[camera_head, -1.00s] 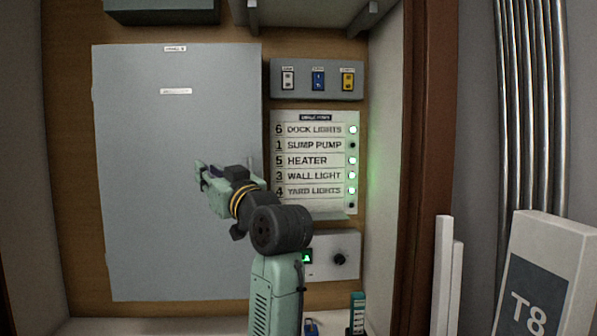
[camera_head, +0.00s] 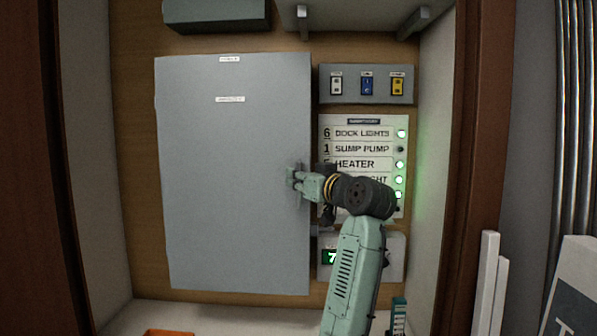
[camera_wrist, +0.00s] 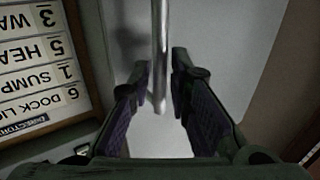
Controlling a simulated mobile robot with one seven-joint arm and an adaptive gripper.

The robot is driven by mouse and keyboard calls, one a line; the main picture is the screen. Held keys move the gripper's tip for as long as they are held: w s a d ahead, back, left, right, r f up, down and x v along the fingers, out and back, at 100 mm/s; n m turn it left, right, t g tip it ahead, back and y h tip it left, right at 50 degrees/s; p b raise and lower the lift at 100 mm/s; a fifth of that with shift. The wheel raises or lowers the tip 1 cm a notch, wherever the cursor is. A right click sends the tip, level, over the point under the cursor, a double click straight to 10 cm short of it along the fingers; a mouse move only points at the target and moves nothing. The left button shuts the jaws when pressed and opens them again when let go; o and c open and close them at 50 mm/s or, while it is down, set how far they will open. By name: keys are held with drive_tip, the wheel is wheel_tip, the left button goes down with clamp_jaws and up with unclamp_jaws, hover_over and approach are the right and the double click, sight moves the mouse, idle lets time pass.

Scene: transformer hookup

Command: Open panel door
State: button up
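The panel door (camera_head: 225,190) is a large flat grey door, closed, on the wooden backboard in the head view. Its vertical metal bar handle (camera_wrist: 160,50) shows clearly in the wrist view; in the head view it is mostly hidden by my gripper. My gripper (camera_head: 293,180) is at the door's right edge, at the handle. In the wrist view my gripper (camera_wrist: 162,78) has its fingers apart, one on each side of the bar, with a small gap visible. Whether either finger touches the bar is hard to tell.
Right of the door are a switch box (camera_head: 367,84) with several switches, a labelled directory board (camera_head: 363,122) with green lights, and a box with a green display (camera_head: 332,257). A grey box (camera_head: 216,14) hangs above. Wooden cabinet sides (camera_head: 482,120) bound the space.

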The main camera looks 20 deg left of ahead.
drive_tip(key=shift+w+a, duration=0.15)
drive_tip(key=shift+a, duration=0.05)
drive_tip(key=shift+c, duration=0.5)
clamp_jaws()
